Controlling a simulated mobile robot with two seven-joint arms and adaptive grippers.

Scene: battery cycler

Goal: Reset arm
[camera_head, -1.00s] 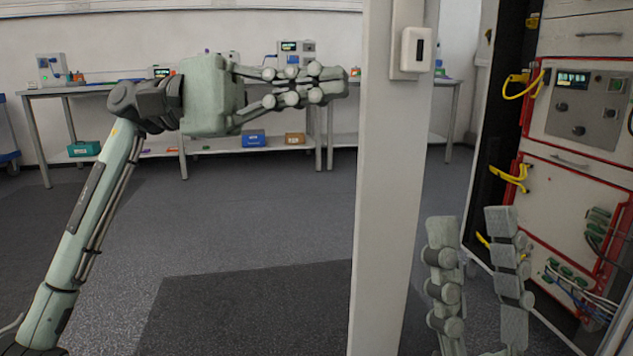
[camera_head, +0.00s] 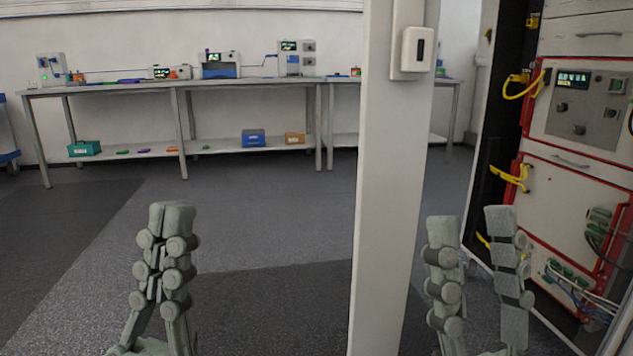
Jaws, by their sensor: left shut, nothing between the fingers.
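My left gripper (camera_head: 172,212) is at the lower left in the head view, fingers pointing up, shut and empty. The rest of the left arm is out of view. My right gripper (camera_head: 472,215) is at the lower right, fingers pointing up and apart, with nothing between them. It stands in front of the battery cycler cabinet (camera_head: 572,210), which has red-edged panels and yellow handles. Neither gripper is seen touching anything.
A white pillar (camera_head: 385,200) with a switch box (camera_head: 417,50) stands between my two grippers. A long bench (camera_head: 250,82) with several instruments runs along the back wall. A blue box (camera_head: 253,138) and a teal box (camera_head: 84,148) sit on its lower shelf. The floor in between is clear.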

